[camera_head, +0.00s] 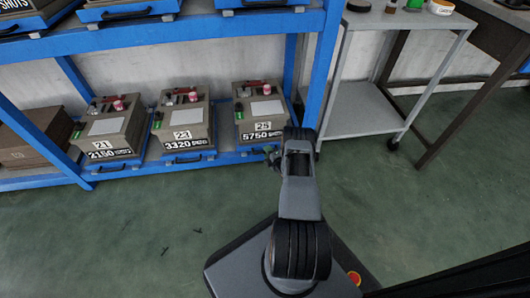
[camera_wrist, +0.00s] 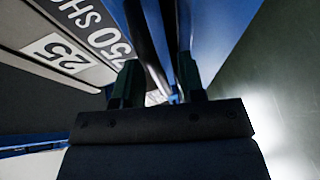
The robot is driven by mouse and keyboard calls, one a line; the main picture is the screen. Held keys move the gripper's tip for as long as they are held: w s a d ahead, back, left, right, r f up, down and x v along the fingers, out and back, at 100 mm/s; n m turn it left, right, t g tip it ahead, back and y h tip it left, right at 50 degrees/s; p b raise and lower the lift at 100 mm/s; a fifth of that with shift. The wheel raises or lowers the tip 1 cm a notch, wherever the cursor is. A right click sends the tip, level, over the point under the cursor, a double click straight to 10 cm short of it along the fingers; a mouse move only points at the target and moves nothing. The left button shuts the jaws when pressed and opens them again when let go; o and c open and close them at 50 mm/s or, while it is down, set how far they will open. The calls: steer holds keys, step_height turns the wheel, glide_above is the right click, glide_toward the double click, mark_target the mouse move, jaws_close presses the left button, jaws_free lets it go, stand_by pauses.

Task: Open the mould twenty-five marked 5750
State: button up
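Mould 25 (camera_head: 263,91) is a grey-brown block on a blue tray, at the right end of the low shelf. Its front plate reads 25 and 5750 shots. My gripper (camera_head: 272,156) is low in front of this tray, by its front edge. In the wrist view the mould's label (camera_wrist: 56,50) shows upside down at the upper left. My gripper (camera_wrist: 157,82) has its two dark green fingers apart there. A dark bar (camera_wrist: 150,40), probably the tray's handle, runs beyond and between the fingertips. I cannot tell whether they touch it.
Mould 23 (camera_head: 180,125) and mould 21 (camera_head: 105,130) stand on blue trays to the left. A blue rack post (camera_head: 322,70) rises right of mould 25. A grey trolley (camera_head: 365,108) stands further right. The green floor (camera_head: 150,230) in front is clear.

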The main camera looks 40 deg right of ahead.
steer(key=shift+w+a, duration=0.2)
steer(key=shift+a, duration=0.05)
steer(key=shift+a, duration=0.1)
steer(key=shift+c, duration=0.5)
jaws_close()
